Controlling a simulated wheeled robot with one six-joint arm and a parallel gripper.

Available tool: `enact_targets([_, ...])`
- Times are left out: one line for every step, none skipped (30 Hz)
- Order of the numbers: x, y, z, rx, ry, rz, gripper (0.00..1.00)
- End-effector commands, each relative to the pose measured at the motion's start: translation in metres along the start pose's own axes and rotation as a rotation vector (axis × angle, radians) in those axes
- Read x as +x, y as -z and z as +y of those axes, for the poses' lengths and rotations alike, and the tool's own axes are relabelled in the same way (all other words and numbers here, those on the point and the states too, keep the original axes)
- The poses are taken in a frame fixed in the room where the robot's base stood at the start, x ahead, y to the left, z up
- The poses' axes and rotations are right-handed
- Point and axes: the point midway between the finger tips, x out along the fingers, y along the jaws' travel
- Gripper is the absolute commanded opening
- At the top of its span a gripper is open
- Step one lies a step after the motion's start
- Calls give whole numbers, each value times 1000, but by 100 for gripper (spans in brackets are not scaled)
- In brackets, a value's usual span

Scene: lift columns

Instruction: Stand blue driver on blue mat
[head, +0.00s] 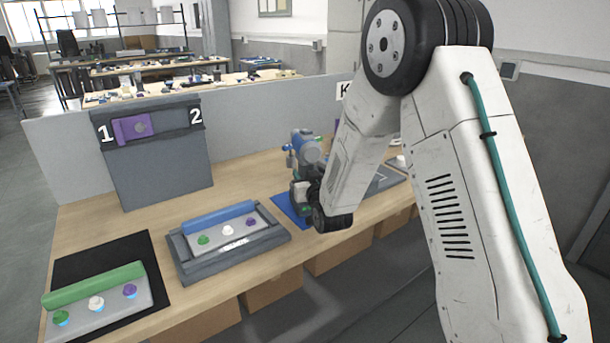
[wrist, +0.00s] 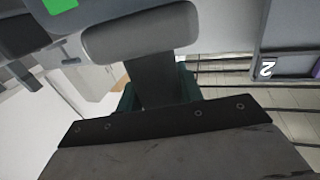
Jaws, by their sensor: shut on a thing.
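The blue driver (head: 297,140) shows in the head view over the bench, with a blue upper part and grey parts close around it. My gripper (head: 309,166) is shut on it, though the fingers and the driver's lower end are hard to separate. The blue mat (head: 287,209) lies on the bench just below and is partly hidden by my gripper and wrist. I cannot tell whether the driver touches the mat. The wrist view is filled by dark and grey parts close to the lens, and the driver is not clear there.
A grey tray (head: 181,262) with a blue bar and several knobs lies left of the mat. A black mat (head: 75,262) with a green-bar panel is further left. A grey stand (head: 160,175) marked 1 and 2 holds a purple piece. A low partition (head: 250,130) runs behind.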

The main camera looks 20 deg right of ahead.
Motion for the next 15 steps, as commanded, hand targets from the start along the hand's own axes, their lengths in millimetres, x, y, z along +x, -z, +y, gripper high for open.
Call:
enact_targets([1, 1, 0, 0, 0, 4, 0])
enact_targets([1, 1, 0, 0, 0, 4, 0])
enact_targets([1, 0, 0, 0, 0, 4, 0])
enact_targets([1, 0, 0, 0, 0, 4, 0])
enact_targets([1, 0, 0, 0, 0, 4, 0])
enact_targets([1, 0, 0, 0, 0, 4, 42])
enact_targets([1, 0, 0, 0, 0, 4, 50])
enact_targets([1, 0, 0, 0, 0, 4, 58])
enact_targets([0, 0, 0, 0, 0, 4, 62])
enact_targets([0, 0, 0, 0, 0, 3, 62])
enact_targets([0, -1, 0, 0, 0, 3, 62])
enact_targets([0, -1, 0, 0, 0, 3, 62])
enact_targets([0, -1, 0, 0, 0, 2, 62])
enact_targets([0, -1, 0, 0, 0, 2, 62])
enact_targets([0, -3, 0, 0, 0, -3, 62])
